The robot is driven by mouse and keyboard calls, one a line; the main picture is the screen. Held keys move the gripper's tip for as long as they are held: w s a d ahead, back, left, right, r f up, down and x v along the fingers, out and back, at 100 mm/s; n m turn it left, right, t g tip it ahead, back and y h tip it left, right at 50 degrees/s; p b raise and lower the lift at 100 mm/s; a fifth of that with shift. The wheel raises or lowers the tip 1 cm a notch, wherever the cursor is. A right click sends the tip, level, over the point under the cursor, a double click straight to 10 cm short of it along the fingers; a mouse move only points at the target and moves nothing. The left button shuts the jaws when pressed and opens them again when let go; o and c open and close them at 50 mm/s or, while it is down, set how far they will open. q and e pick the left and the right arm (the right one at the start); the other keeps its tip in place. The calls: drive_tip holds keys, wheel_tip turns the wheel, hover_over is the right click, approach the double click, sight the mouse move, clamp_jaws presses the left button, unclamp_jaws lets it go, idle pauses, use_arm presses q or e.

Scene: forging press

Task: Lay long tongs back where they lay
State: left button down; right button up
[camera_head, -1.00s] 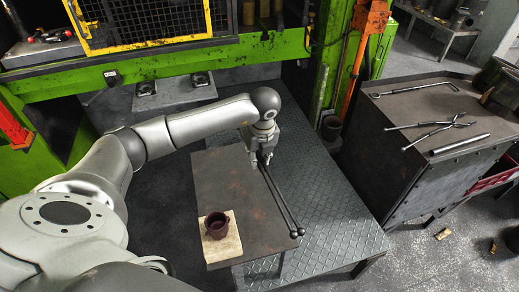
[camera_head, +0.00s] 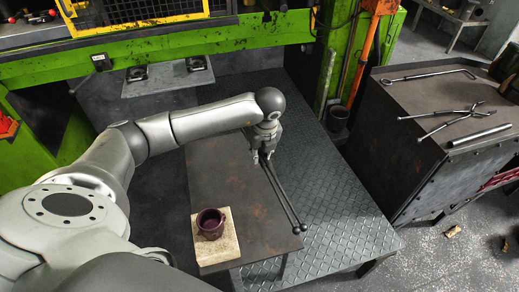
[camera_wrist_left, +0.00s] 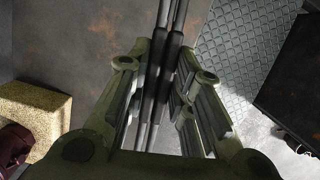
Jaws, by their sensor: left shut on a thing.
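The long dark tongs (camera_head: 284,195) are in my left gripper (camera_head: 265,156). Their handles reach from it toward the front right and end in small round knobs, over the right edge of the dark low table. I cannot tell whether they touch the table. In the left wrist view the gripper (camera_wrist_left: 160,95) is shut around the two dark bars of the tongs (camera_wrist_left: 172,45), which run between its fingers. The jaw end of the tongs is hidden in the head view. My right gripper is not in view.
The dark table (camera_head: 225,165) carries a dark red cup (camera_head: 211,222) on a pale block (camera_head: 218,255). A workbench (camera_head: 410,120) at right holds a wrench (camera_head: 430,75), other tongs (camera_head: 450,118) and a rod (camera_head: 480,135). The green press frame (camera_head: 220,42) stands behind. Tread plate (camera_head: 340,205) lies right of the table.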

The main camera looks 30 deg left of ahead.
use_arm(q)
drive_tip(key=x, duration=0.1)
drive_tip(key=b+x, duration=0.1)
drive_tip(key=x, duration=0.1)
drive_tip(key=shift+d+f+b, duration=0.2)
drive_tip(key=shift+f+b, duration=0.1)
drive_tip(key=shift+b, duration=0.05)
drive_tip(key=shift+s+f+b, duration=0.1)
drive_tip(key=shift+f+b, duration=0.35)
drive_tip(key=shift+f, duration=0.25)
wheel_tip(320, 180, down, 3)
drive_tip(key=b, duration=0.2)
drive_tip(key=shift+b, duration=0.35)
drive_tip(key=shift+f, duration=0.2)
drive_tip(key=c, duration=1.6)
unclamp_jaws()
drive_tip(key=shift+c, duration=0.2)
drive_tip(key=shift+o, duration=0.8)
drive_tip(key=o, duration=0.3)
